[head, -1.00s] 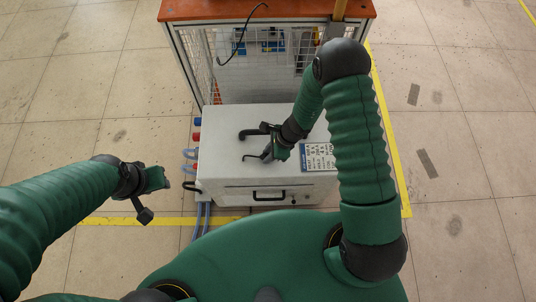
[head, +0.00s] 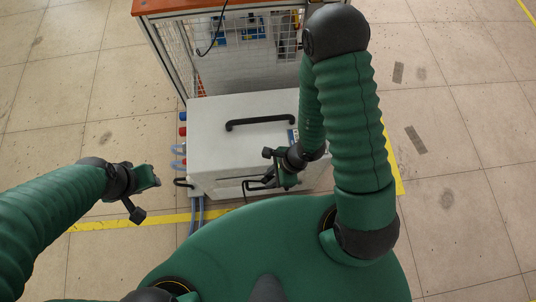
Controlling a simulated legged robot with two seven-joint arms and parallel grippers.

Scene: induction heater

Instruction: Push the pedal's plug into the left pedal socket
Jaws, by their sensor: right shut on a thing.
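The white heater box (head: 222,150) stands ahead of me, a black handle (head: 260,122) on its top. My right gripper (head: 268,181) is at the box's front upper edge, right of its middle. It is shut on a small dark thing, likely the pedal's plug, mostly hidden by the fingers. A thin black cable (head: 246,190) hangs from there beside the box front. I cannot make out the pedal sockets or the pedal; the gripper and my body cover part of the front. My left gripper (head: 155,181) is in the air left of the box, apart from it; its fingers are unclear.
Red and blue fittings (head: 183,124) and pale hoses (head: 178,150) stick out of the box's left side. Behind it is a wire-mesh cage (head: 180,62) with an orange top (head: 165,6). Yellow tape (head: 130,223) marks the floor. Floor at left and right is clear.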

